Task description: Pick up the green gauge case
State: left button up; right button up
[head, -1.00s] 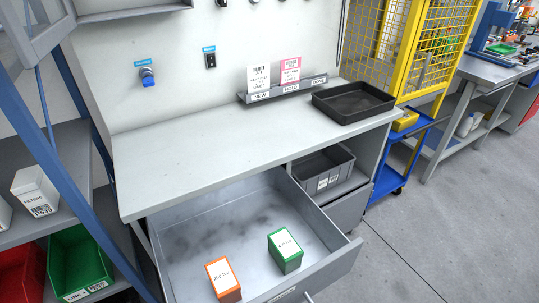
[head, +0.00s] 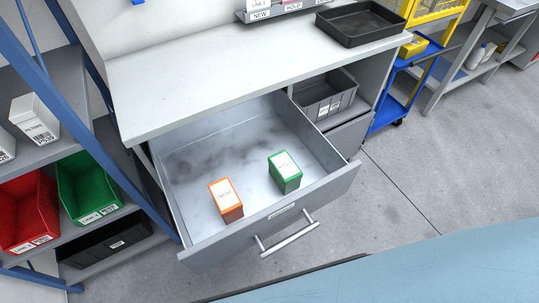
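The green gauge case (head: 285,172) stands in the open grey drawer (head: 340,182), right of the middle and near the drawer's front wall. It is a small box with a white label on top. An orange case (head: 226,200) of similar shape stands to its left in the same drawer, apart from it. Neither of my grippers is in view.
The drawer's bar handle (head: 287,235) sticks out in front. The workbench top (head: 220,66) overhangs the drawer's back and carries a black tray (head: 360,22). A shelf rack with a green bin (head: 88,188) and red bin (head: 28,212) stands left.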

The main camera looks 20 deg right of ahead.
aim_at(287, 174)
jog(key=u, duration=1.4)
jog(key=k, duration=0.5)
jog(key=z, duration=1.45)
